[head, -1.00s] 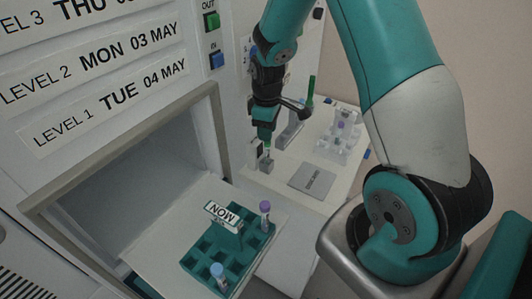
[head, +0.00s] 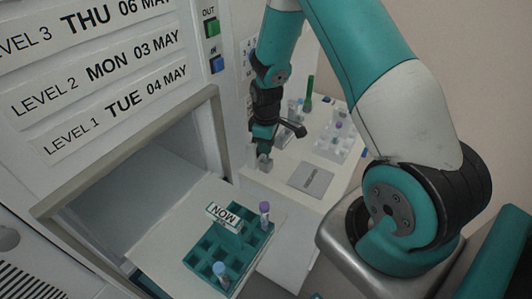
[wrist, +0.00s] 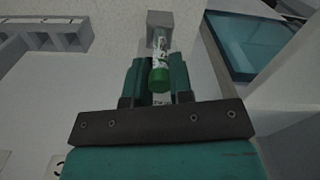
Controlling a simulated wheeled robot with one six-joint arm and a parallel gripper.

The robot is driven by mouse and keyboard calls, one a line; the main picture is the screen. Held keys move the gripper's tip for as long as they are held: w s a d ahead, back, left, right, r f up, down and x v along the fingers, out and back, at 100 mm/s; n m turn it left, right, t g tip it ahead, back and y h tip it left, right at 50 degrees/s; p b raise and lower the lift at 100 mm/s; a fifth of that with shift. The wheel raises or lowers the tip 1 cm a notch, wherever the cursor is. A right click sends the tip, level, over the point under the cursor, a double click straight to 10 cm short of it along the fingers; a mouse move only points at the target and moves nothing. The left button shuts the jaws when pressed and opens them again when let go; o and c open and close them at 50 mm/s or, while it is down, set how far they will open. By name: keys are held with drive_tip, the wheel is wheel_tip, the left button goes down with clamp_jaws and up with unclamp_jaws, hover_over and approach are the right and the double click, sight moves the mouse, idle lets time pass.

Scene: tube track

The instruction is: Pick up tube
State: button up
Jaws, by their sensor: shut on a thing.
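The tube (wrist: 161,62), with a green cap and a printed label, sits between my two fingers in the wrist view. Its far end is at a small grey block (wrist: 160,20); I cannot tell whether it is still seated in it. In the head view my gripper (head: 263,146) is low over the side table, just above the grey block (head: 265,163). My gripper (wrist: 160,85) is shut on the tube. The tube is mostly hidden by the fingers in the head view.
A teal rack (head: 206,245) marked MON, holding a purple-capped tube (head: 264,212) and a blue-capped tube (head: 219,272), stands on the open cabinet's pulled-out shelf. A clear rack (head: 338,146) and a grey plate (head: 311,180) are on the side table (head: 283,195).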

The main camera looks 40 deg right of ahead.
drive_tip(key=shift+r, duration=0.1)
wheel_tip(320, 180, up, 28)
drive_tip(key=b, duration=0.5)
drive_tip(key=shift+b, duration=0.35)
